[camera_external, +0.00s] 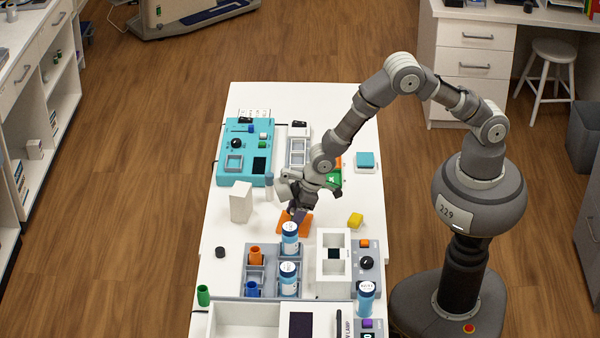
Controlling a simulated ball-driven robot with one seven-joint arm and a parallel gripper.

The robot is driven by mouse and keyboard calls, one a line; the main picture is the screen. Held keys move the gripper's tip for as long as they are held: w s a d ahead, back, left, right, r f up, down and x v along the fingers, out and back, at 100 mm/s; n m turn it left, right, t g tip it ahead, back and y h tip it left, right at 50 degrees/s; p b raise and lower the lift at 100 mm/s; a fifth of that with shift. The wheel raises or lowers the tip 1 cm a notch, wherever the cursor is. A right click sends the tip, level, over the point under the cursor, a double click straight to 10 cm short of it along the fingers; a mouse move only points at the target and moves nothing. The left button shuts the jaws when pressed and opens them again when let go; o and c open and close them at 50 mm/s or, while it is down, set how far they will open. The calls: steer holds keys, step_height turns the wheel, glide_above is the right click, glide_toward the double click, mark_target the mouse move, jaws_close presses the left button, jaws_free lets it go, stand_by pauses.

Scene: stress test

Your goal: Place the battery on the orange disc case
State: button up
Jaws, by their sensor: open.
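The orange disc case (287,228) lies flat on the white table, near its middle. A small dark purple block (300,216) shows on or just above the case; it may be the battery, but it is too small to be sure. My gripper (296,207) points down right over the case and this block. Its jaws are open, and the fingers partly hide the case's far side. I cannot tell whether the fingers touch the block.
Blue jars (290,238) with white lids stand in a grey tray (270,257) in front. A teal device (236,165) sits at the far left.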

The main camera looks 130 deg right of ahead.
steer(key=p+v, duration=0.3)
steer(key=v, duration=0.9)
steer(key=shift+p, duration=0.35)
steer(key=shift+r, duration=0.15)
steer(key=w+a+r+n+t, duration=0.1)
steer(key=w+a+r+t, duration=0.2)
steer(key=r, duration=0.7)
steer(key=w+a+r+n+t, duration=0.1)
steer(key=w+a+r, duration=0.3)
steer(key=r, duration=0.7)
steer(key=w+a+r+n+t, duration=0.15)
steer(key=a+r, duration=0.35)
steer(key=r, duration=0.5)
steer(key=s+a+r+n+t, duration=0.1)
steer(key=s+a+r, duration=0.4)
steer(key=r, duration=0.5)
steer(key=s+a+r+n+t+y, duration=0.1)
steer(key=s+a+r+t, duration=0.2)
steer(key=r, duration=0.8)
steer(key=s+a+r+n+t+y, duration=0.1)
steer(key=s+a+r+t, duration=0.1)
steer(key=s+a+r, duration=0.4)
step_height(320, 180, up, 5)
steer(key=shift+s+a+f, duration=0.15)
steer(key=shift+s+a, duration=0.25)
steer(key=shift+a, duration=0.7)
